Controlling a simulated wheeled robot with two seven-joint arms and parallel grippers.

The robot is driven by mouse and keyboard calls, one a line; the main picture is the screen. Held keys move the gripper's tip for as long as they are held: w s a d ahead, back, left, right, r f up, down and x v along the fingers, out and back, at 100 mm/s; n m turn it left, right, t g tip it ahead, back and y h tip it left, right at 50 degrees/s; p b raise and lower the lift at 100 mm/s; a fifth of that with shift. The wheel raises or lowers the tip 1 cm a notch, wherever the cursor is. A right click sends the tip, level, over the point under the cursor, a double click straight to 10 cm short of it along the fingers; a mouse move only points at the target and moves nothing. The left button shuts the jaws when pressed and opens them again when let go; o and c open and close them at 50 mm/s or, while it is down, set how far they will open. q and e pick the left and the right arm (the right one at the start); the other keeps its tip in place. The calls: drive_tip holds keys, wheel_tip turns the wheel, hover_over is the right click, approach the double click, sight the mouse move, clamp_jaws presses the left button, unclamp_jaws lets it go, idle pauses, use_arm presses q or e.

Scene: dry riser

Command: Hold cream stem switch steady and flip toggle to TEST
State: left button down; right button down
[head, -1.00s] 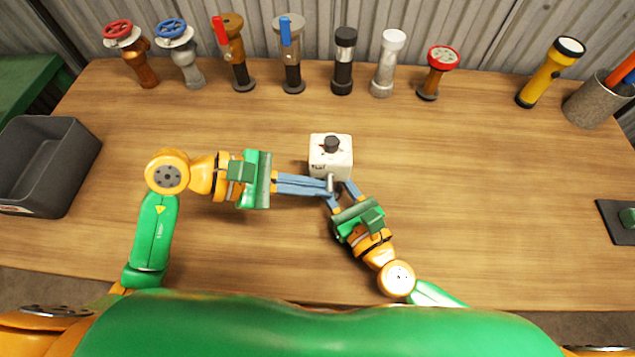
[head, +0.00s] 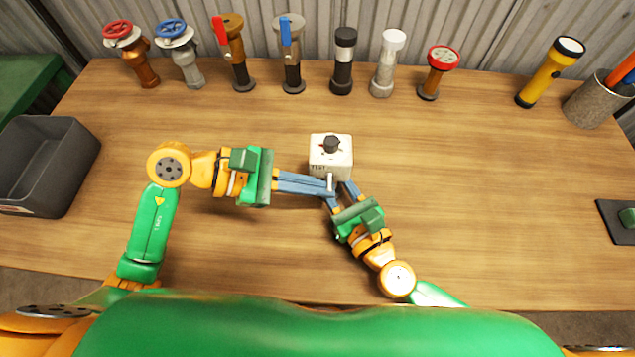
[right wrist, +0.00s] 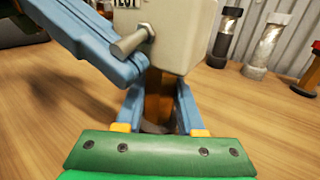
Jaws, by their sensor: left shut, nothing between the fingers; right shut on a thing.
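The cream switch box (head: 345,158) stands at the middle of the table, with a black knob (head: 331,144) on top. Its metal toggle lever (head: 330,183) sticks out of the near face; lettering reading TEST shows left of it. The right wrist view shows the toggle (right wrist: 131,41) and the brown stem (right wrist: 158,98) below the box. My right gripper (head: 341,192) is shut on that stem, one blue finger on each side. My left gripper (head: 329,188) is shut and empty, its fingertips close beside the toggle from the left; whether they touch it I cannot tell.
A row of valves and capped fittings (head: 292,60) stands along the back. A yellow torch (head: 549,72) and a grey holder (head: 590,102) are at the back right. A dark bin (head: 62,165) is at the left.

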use_arm(q)
drive_tip(key=shift+s+r, duration=0.15)
drive_tip(key=shift+r, duration=0.3)
idle(0.5)
drive_tip(key=shift+d+r, duration=0.1)
drive_tip(key=shift+r, duration=0.8)
use_arm(e)
drive_tip(key=shift+f, duration=0.2)
drive_tip(key=shift+r, duration=0.2)
use_arm(q)
drive_tip(key=w+a+r, duration=0.1)
drive_tip(key=a+r, duration=0.3)
drive_tip(key=a, duration=0.5)
drive_tip(key=shift+w, duration=0.15)
drive_tip(key=shift+a, duration=0.1)
